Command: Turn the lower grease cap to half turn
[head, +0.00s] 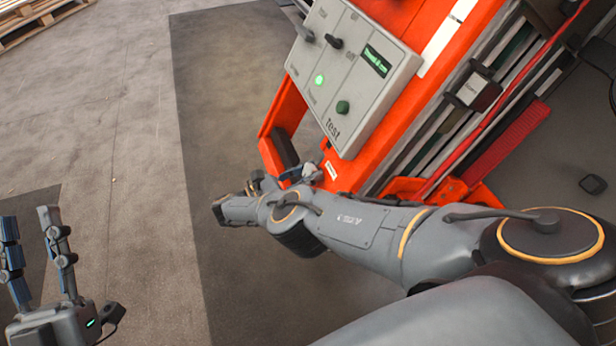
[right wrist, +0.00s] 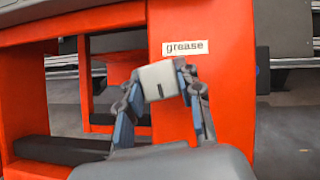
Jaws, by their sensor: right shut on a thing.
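A light grey grease cap (right wrist: 158,76) with a small dark mark on its face stands against the red frame, left of and below the "grease" label (right wrist: 186,47). My right gripper (right wrist: 159,92) is shut on the cap, with a finger on each side. In the head view the cap (head: 311,172) is a small pale shape below the control panel, and my right arm partly hides my right gripper (head: 297,175). I see only one cap. My left gripper (head: 28,222) is open and empty at the lower left, over the floor.
The control panel (head: 352,75) with knobs, a green light and a green display sits on the red gantry frame (head: 385,110). A red bracket with a dark bar (head: 285,150) is left of the cap. A pallet (head: 35,18) lies far left. The floor between is clear.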

